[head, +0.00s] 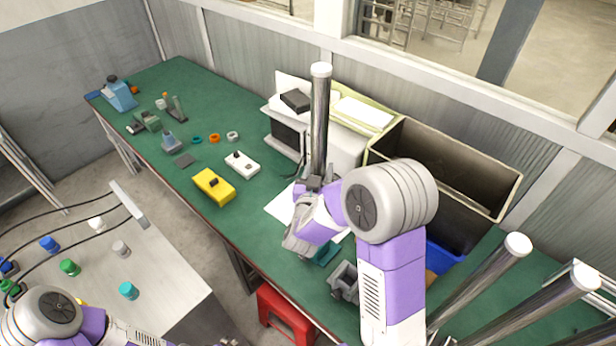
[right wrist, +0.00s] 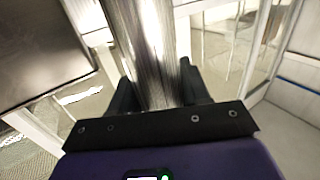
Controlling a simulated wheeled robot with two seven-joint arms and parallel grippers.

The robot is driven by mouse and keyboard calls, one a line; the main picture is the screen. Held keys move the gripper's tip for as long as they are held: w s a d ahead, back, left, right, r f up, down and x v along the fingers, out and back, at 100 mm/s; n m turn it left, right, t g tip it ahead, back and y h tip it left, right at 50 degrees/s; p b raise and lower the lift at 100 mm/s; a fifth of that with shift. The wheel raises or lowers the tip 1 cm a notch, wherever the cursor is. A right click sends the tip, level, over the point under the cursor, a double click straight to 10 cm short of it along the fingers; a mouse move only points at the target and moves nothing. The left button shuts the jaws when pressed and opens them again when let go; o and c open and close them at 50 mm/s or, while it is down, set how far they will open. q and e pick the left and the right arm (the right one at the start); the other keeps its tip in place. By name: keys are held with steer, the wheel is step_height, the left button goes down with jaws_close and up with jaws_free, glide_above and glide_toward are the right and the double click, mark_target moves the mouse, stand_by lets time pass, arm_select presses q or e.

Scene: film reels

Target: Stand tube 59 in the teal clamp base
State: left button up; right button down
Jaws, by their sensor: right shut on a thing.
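A long shiny metal tube (head: 320,120) with a white cap stands upright in my right gripper (head: 315,184). The gripper is shut on it near its lower part. The tube also shows in the right wrist view (right wrist: 152,50), between the two dark fingers (right wrist: 158,88). No number is readable on it. A teal base (head: 324,253) sits on the green bench, below and just right of my right wrist, which partly hides it. The tube is apart from it. My left arm enters at the lower left; its gripper is out of the picture.
More capped metal tubes (head: 490,270) stand at the lower right. A grey clamp (head: 344,281) is beside the teal base. A large dark bin (head: 450,170) and a white machine (head: 340,140) line the wall. A yellow box (head: 214,187) and small parts lie leftward on the green bench (head: 180,235).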

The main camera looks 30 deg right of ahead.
step_height(320, 180, down, 6)
steer(key=b, duration=0.5)
steer(key=shift+s, duration=0.15)
steer(key=shift+f+b, duration=0.1)
steer(key=shift+b, duration=0.25)
steer(key=shift+f+b, duration=2.05)
steer(key=shift+f, duration=0.65)
steer(key=shift+f+b, duration=0.65)
steer(key=shift+b, duration=0.2)
steer(key=c, duration=0.8)
jaws_free()
steer(key=shift+s+a, duration=0.1)
